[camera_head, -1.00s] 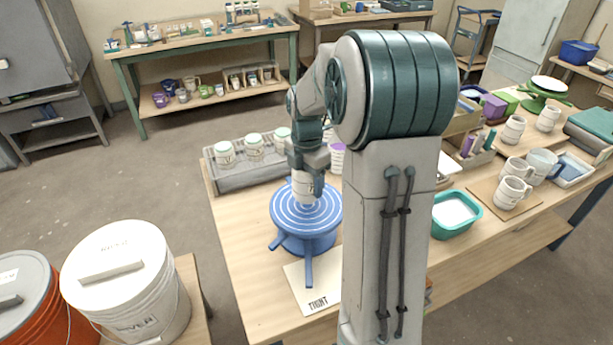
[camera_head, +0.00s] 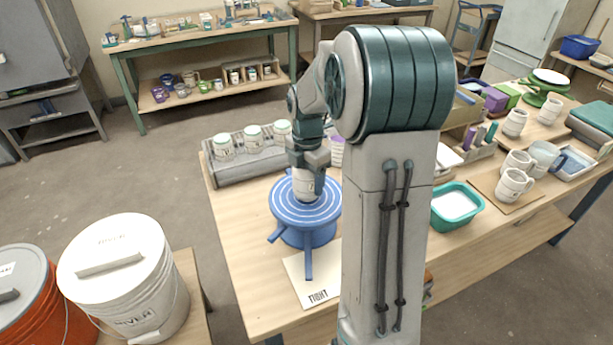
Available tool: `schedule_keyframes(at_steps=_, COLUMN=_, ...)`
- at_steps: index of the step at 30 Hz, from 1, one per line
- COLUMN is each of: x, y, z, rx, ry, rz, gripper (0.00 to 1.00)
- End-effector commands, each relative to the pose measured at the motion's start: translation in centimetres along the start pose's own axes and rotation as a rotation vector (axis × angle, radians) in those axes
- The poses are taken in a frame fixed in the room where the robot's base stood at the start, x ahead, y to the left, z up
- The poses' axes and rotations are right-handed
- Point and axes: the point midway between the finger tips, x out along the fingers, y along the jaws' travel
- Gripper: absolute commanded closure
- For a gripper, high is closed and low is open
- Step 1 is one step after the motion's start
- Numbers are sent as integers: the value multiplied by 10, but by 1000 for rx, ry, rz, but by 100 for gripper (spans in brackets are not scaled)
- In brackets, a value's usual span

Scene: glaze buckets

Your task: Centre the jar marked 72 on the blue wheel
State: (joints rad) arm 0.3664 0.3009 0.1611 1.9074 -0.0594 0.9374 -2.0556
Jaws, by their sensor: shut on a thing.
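The blue wheel (camera_head: 286,213) with pale rings stands at the left end of the wooden table. My gripper (camera_head: 306,178) is over the middle of the wheel, shut on a white jar (camera_head: 305,190). The jar looks upright, at or just above the rings near the centre; I cannot tell whether it touches. Its mark is too small to read. The gripper hides the jar's top.
A grey rack (camera_head: 238,168) with several pale-lidded jars stands behind the wheel. A card (camera_head: 312,278) lies in front of it. A teal basin (camera_head: 455,206) and mugs (camera_head: 514,185) are to the right. White (camera_head: 120,270) and orange (camera_head: 30,300) buckets stand at the left.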

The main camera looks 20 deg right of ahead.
Motion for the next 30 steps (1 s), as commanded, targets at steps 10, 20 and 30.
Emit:
schedule_keyframes(at_steps=10, x=0, y=0, z=0, rx=0, ry=0, rz=1, gripper=66)
schedule_keyframes(at_steps=20, x=4, y=0, z=0, rx=0, ry=0, rz=0, gripper=66)
schedule_keyframes(at_steps=30, x=5, y=0, z=0, rx=0, ry=0, rz=0, gripper=66)
